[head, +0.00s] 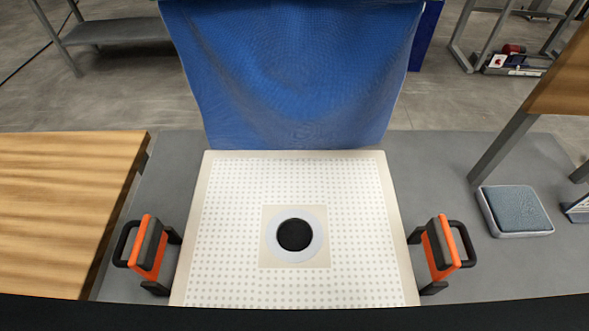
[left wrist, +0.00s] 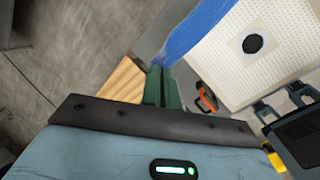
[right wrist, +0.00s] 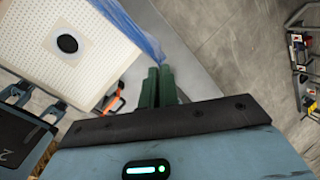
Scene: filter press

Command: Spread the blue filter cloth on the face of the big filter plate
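The big filter plate (head: 355,210) is pale, dotted with small holes, with a black centre hole in a light ring and orange-and-black side handles. The blue filter cloth (head: 295,70) hangs as a sagging sheet beyond the plate's far edge; its top runs out of the head view. The plate face is bare. My left gripper (left wrist: 163,68) has its green fingers shut on a corner of the cloth (left wrist: 195,30). My right gripper (right wrist: 157,70) has its fingers shut on the cloth's other corner (right wrist: 140,35). Neither gripper shows in the head view.
A wooden table (head: 60,200) stands left of the plate. A grey-blue pad (head: 515,209) lies on the grey platform (head: 450,170) at right, near a wooden-topped stand (head: 560,75). A grey metal bench (head: 115,32) stands at the back left.

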